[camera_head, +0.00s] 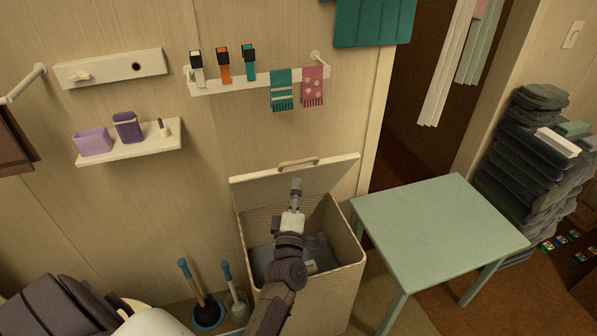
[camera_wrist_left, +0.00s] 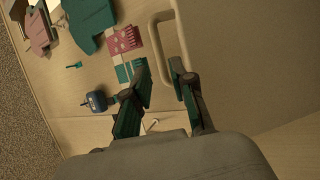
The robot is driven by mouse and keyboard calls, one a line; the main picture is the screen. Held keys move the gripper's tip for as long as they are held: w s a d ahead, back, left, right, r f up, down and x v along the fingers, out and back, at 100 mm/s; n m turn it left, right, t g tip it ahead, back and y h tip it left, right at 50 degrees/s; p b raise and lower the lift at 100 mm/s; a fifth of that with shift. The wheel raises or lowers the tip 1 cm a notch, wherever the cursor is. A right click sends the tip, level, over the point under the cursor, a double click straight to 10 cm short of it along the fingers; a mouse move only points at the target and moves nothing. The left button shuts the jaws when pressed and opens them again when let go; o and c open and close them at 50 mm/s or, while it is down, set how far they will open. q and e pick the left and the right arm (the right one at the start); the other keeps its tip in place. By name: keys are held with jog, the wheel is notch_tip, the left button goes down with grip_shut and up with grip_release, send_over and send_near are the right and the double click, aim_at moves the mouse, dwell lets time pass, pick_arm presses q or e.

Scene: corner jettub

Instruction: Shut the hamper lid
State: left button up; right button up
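The hamper (camera_head: 340,285) is a beige ribbed bin in the middle of the head view. Its lid (camera_head: 255,190) stands open, tilted up at the back, with a beige handle (camera_head: 298,163) at its upper edge. My left gripper (camera_head: 297,182) is in front of the raised lid, just below the handle in the picture. In the left wrist view the left gripper (camera_wrist_left: 158,68) is open, and the handle (camera_wrist_left: 154,40) shows between its fingertips. I cannot tell whether they touch. The lid (camera_wrist_left: 240,60) fills the right side there. My right gripper is not in view.
A pale green table (camera_head: 440,230) stands close to the right of the hamper. A plunger (camera_head: 200,295) and a toilet brush (camera_head: 233,290) stand at its left. A wall rack (camera_head: 255,82) with watches and small towels hangs above. Stacked dark towels (camera_head: 535,165) are at the far right.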

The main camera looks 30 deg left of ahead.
pick_arm(q)
jog(key=shift+v, duration=1.6)
jog(key=shift+f, duration=0.1)
jog(key=s+d+f+m+g+h, duration=0.15)
jog(key=d+f+m+h, duration=0.3)
jog(key=f, duration=0.55)
jog(key=s+d+f+m+g+h, duration=0.1)
jog(key=d+f+m+g+h, duration=0.25)
jog(key=f, duration=0.75)
jog(key=s+d+f+m+g+h, duration=0.3)
jog(key=s+f+m, duration=0.55)
jog(key=f, duration=0.65)
jog(key=s+a+f+m+g, duration=0.1)
jog(key=s+f, duration=0.4)
jog(key=s, duration=0.6)
jog(key=s+a+f+m+g+y, duration=0.1)
jog(key=s+f+m+g, duration=0.3)
jog(key=s, duration=0.7)
jog(key=s+a+f+m+g, duration=0.1)
jog(key=s+f+m+g, duration=0.2)
jog(key=s+f+g, duration=0.2)
jog(key=s+f, duration=0.3)
jog(key=s, duration=0.4)
jog(key=shift+y, duration=0.3)
jog(key=shift+f, duration=0.15)
